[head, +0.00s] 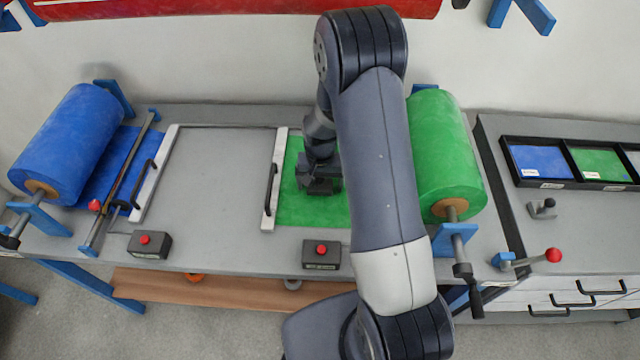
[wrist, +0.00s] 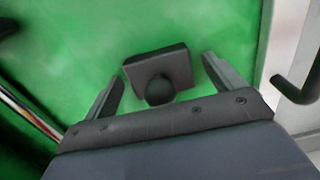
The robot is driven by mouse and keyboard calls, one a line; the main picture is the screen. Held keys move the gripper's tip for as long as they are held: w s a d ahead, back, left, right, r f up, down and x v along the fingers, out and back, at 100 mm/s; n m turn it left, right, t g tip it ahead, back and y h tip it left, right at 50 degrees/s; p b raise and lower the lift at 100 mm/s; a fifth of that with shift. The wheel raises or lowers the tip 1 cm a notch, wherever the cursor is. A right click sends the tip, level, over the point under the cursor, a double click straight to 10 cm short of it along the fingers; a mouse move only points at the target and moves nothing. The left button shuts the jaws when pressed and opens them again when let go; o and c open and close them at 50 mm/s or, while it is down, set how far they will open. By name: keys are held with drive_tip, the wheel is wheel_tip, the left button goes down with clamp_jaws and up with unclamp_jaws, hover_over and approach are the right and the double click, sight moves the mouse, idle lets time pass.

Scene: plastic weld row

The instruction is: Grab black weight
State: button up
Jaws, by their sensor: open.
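The black weight is a dark square block with a round knob (wrist: 160,75), lying on the green sheet in the wrist view. My gripper (wrist: 162,88) is open, with one finger to each side of the weight and a gap of green on the left. The fingers do not appear to touch it. In the head view my gripper (head: 320,188) is over the green sheet (head: 300,212), and the weight cannot be told apart from it there.
A white bar with a black handle (head: 271,185) borders the sheet on the left. A green roll (head: 445,150) stands to the right, a blue roll (head: 68,145) at far left. Red-button boxes (head: 321,254) sit at the front edge. The grey panel (head: 210,180) is clear.

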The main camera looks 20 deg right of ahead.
drive_tip(key=shift+c, duration=0.3)
drive_tip(key=c, duration=1.4)
drive_tip(key=shift+r, duration=0.1)
drive_tip(key=shift+c, duration=0.3)
drive_tip(key=shift+r, duration=0.1)
